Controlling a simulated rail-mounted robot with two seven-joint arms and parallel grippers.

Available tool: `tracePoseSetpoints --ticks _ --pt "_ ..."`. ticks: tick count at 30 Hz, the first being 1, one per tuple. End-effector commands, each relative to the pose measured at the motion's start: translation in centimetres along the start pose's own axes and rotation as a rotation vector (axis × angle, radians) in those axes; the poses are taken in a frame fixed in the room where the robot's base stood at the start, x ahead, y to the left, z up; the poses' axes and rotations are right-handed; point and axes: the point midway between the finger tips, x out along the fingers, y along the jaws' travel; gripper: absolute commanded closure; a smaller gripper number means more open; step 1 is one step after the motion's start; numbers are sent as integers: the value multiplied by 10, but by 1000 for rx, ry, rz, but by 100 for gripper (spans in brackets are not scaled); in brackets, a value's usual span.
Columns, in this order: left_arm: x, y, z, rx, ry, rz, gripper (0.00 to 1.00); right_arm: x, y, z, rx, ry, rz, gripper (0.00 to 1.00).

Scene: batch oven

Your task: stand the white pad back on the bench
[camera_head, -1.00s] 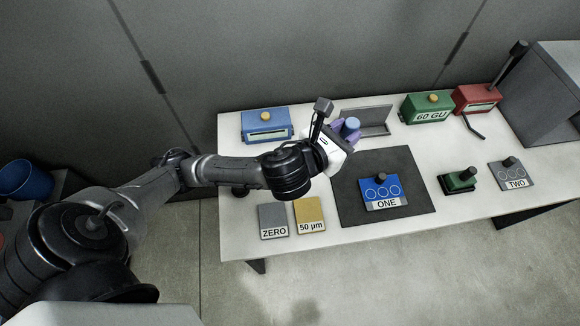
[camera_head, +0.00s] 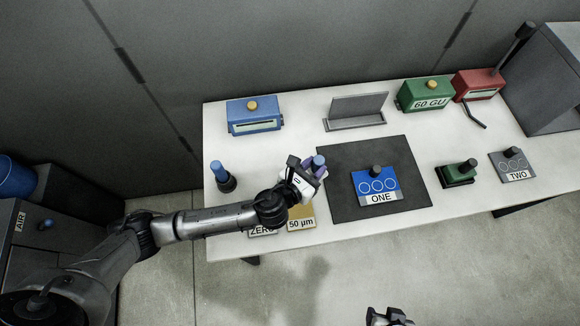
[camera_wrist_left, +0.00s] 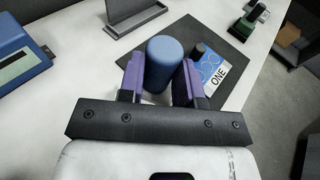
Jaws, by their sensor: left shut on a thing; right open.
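My left gripper (camera_head: 314,173) is shut on a blue cylindrical handle (camera_wrist_left: 165,62), its purple fingers on both sides of it. The handle's blue top (camera_head: 318,160) also shows in the head view, over the bench near the dark mat's left edge. What hangs below the handle is hidden by the gripper, so I cannot tell whether a white pad is there or how high it is. The white bench (camera_head: 290,115) lies below. My right gripper (camera_head: 388,317) shows only partly at the bottom edge, open, in front of the bench.
A blue-handled tool with a black base (camera_head: 222,178) stands on the left. The dark mat (camera_head: 345,200) carries the ONE block (camera_head: 378,185). The ZERO plate (camera_head: 262,231) and 50 µm plate (camera_head: 302,222) lie in front. A grey stand (camera_head: 355,112) and blue meter (camera_head: 253,115) are behind.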

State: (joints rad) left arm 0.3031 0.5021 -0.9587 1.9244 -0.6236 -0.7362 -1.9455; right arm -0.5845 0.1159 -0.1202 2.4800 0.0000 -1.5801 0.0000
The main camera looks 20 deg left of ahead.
Motion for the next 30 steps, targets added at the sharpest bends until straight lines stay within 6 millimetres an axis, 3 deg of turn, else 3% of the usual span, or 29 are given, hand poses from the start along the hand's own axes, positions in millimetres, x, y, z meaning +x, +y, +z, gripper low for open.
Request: tracePoseSetpoints --ticks 5,15,21,30 --pt "4 3 -23 10 6 -27 100 4 -1 2 2 -1 -2 41" --pt "19 70 -63 9 8 -28 100 15 0 4 -1 2 1 41" --pt "24 96 -78 8 7 -30 100 20 2 5 -8 2 7 41" --pt "27 106 -85 7 6 -31 100 23 2 6 -9 3 8 41"
